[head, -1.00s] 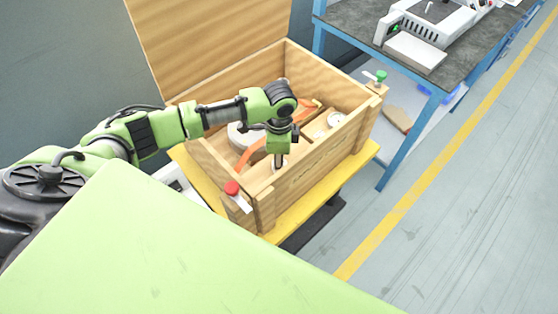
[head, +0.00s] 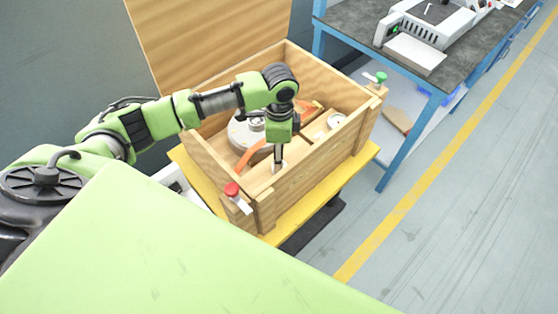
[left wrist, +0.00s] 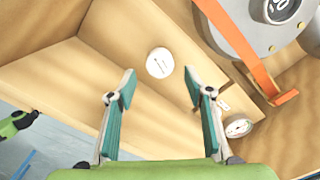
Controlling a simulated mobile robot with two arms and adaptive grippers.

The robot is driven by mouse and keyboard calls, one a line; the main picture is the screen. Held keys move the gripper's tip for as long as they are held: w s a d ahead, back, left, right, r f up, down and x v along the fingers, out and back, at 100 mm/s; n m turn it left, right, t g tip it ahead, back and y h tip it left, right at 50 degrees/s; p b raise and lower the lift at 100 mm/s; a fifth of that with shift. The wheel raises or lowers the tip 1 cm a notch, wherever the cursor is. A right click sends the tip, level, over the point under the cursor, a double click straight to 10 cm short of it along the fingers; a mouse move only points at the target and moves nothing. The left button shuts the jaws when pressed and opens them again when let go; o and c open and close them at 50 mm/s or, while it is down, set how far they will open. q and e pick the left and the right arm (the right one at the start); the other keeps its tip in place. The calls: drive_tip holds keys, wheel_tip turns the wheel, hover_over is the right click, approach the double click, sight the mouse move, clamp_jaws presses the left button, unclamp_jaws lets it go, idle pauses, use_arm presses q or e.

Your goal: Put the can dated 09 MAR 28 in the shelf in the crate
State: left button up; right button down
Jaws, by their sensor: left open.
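The open wooden crate (head: 312,160) stands on a yellow platform. A white round can (head: 281,168) stands in its near compartment, below my left gripper (head: 278,157). In the left wrist view the can (left wrist: 160,63) shows its pale lid with small dark print, too small to read. My left gripper (left wrist: 160,76) is open and empty, its fingers apart above the can. A second pale can (left wrist: 238,126) sits beyond a wooden divider; it also shows in the head view (head: 335,120). I cannot read the date on either. My right gripper is not in view.
A grey metal blower part (head: 240,135) and an orange strap (head: 262,152) fill the crate's far side. A blue-framed bench (head: 430,85) stands to the right.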

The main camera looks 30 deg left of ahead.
use_arm(q)
wheel_tip(320, 180, up, 7)
idle(0.3)
drive_tip(key=shift+c, duration=0.3)
idle(0.7)
